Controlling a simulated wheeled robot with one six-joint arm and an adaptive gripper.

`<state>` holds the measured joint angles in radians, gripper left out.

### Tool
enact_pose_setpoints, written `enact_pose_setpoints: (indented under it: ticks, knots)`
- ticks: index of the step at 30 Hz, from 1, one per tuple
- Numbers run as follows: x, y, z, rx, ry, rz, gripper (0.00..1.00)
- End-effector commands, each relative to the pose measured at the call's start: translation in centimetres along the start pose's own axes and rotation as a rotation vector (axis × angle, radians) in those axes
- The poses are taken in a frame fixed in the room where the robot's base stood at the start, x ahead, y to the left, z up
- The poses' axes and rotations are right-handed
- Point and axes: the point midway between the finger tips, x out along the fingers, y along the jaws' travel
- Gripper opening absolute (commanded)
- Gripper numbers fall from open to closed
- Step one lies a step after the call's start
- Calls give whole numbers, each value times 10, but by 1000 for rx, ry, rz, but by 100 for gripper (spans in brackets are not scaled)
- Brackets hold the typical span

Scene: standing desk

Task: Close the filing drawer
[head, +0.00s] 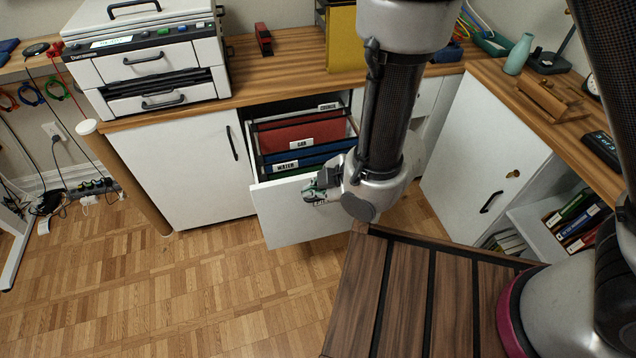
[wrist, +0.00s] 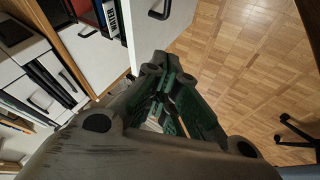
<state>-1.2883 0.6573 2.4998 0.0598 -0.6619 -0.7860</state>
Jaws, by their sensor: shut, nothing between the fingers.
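The filing drawer (head: 285,222) stands pulled out of the white cabinet under the desk. Its white front faces me, and hanging folders in red, blue and green with white labels show inside. My gripper (head: 312,192) is in front of the drawer's front panel, near its upper middle, shut and empty. In the wrist view my gripper (wrist: 165,62) points toward the drawer front (wrist: 150,30), which carries a dark handle (wrist: 160,10). I cannot tell whether the fingertips touch the panel. My arm hides the drawer's right part in the head view.
A white cabinet door (head: 185,170) is left of the drawer. A printer-like machine (head: 150,65) stands on the wooden desktop. At right are another white door (head: 480,150) and a shelf with binders (head: 575,215). The parquet floor (head: 200,280) at front left is clear.

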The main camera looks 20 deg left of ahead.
Motion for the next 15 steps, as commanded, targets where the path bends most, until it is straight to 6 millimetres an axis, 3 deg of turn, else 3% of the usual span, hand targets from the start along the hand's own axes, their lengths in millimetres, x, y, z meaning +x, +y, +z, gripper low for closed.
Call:
enact_pose_setpoints:
  ticks: [15]
  knots:
    - [97, 6, 1, 7, -1, 2, 0]
